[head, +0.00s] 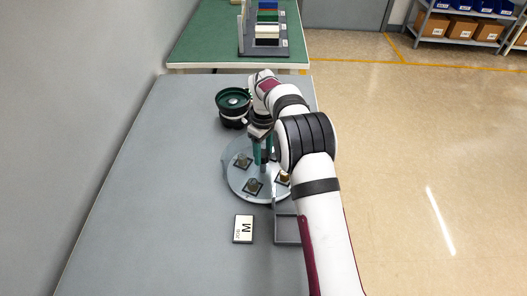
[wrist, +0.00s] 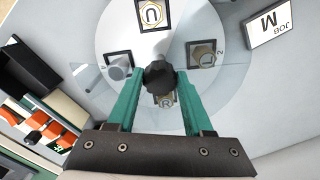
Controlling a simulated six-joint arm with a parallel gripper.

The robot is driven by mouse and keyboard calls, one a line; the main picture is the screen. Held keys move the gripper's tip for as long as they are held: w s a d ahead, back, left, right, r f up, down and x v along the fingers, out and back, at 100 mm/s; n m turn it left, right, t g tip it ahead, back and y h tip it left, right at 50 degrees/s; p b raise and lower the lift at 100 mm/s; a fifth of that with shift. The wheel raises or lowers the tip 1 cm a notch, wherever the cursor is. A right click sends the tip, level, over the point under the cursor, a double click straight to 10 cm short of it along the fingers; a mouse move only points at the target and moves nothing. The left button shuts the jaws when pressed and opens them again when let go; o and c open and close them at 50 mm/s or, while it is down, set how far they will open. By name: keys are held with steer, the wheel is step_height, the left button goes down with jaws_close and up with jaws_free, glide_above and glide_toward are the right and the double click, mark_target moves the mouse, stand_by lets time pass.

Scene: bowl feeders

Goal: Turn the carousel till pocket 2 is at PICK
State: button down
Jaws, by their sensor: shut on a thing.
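The carousel (head: 236,187) is a pale round disc on the grey table, partly hidden by my arm in the head view. In the wrist view the disc (wrist: 105,35) carries several dark square pockets around a black lobed knob (wrist: 159,76). The pocket marked 2 (wrist: 204,54) is right of the knob and holds a part by a letter L. I see no readable PICK mark.
A dark green bowl feeder (head: 233,105) stands behind the carousel. A card with an M (head: 243,229) lies in front, beside a grey open tray (head: 287,230) partly behind my arm. The left side of the table is clear. A green bench (head: 205,45) stands beyond.

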steer(key=shift+n, duration=5.2)
steer(key=shift+w+n, duration=0.1)
steer(key=shift+n, duration=5.3)
